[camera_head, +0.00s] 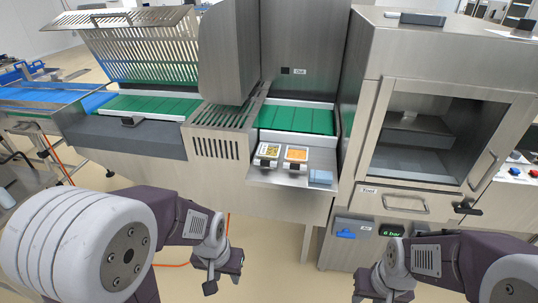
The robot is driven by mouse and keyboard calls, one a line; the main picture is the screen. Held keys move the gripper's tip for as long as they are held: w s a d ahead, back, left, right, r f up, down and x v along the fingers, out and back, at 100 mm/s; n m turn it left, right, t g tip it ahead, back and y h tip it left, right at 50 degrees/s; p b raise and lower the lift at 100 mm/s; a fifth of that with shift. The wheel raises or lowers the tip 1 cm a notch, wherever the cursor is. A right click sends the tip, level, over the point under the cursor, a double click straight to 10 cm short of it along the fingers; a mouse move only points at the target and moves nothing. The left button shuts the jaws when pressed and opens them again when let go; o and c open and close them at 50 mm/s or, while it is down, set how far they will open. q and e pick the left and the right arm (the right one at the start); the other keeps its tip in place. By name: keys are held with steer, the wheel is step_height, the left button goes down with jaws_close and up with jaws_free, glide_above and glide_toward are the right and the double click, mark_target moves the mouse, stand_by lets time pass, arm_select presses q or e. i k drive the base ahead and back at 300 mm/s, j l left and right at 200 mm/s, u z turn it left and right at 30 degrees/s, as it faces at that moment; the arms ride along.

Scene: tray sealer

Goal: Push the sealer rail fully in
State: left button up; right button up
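The steel tray sealer (365,120) stands at the right, with a window in its front. Below the window is a front panel (388,196) labelled "Tool" with a bar handle (406,209). I cannot make out for certain which part is the sealer rail, or how far in it sits. My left gripper (224,276) hangs low in front of the machine, apart from it, and nothing shows in it. My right gripper (383,291) is at the bottom edge, below the sealer's front, partly cut off. The finger gaps are too small to read.
A green conveyor belt (297,119) runs left from the sealer, past a steel guard (228,50). A small shelf (262,179) holds two printed packs and a blue block (320,177). A black latch (466,208) juts out at right. Open floor lies below the conveyor.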

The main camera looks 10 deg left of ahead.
mark_target(136, 118)
steer(key=u, duration=1.45)
